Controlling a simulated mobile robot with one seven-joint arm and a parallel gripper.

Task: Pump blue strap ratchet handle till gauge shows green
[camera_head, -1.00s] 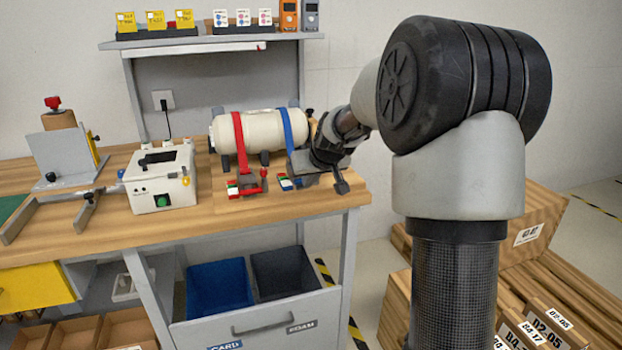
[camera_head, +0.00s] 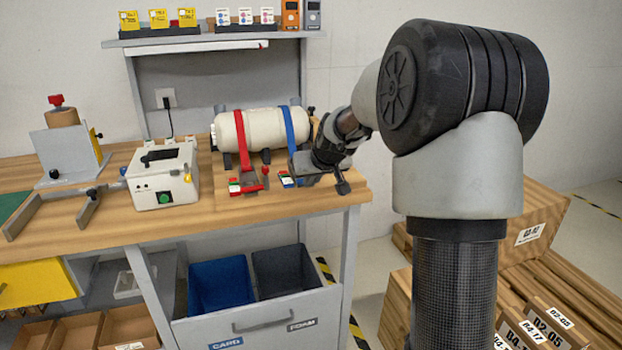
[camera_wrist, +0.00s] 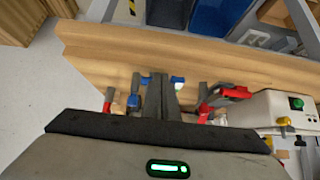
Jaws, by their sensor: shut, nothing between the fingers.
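A cream cylinder (camera_head: 264,132) lies on the bench under a red strap and a blue strap (camera_head: 288,127). The blue strap runs down to its ratchet, mostly hidden behind my gripper. A small coloured gauge (camera_head: 286,180) shows beside it, too small to read. Blue ratchet parts (camera_wrist: 177,79) also show around my fingertips in the wrist view. My gripper (camera_wrist: 162,88) is shut, its fingers together and empty, right at the blue ratchet; I cannot tell whether they touch its handle. In the head view my gripper (camera_head: 300,168) is low over the bench's right end.
The red strap's ratchet (camera_head: 248,184) sits close at left; it also shows in the wrist view (camera_wrist: 232,93). A white box with a green button (camera_head: 163,184) stands further left. The bench front edge is near, with blue and grey bins (camera_head: 218,286) below.

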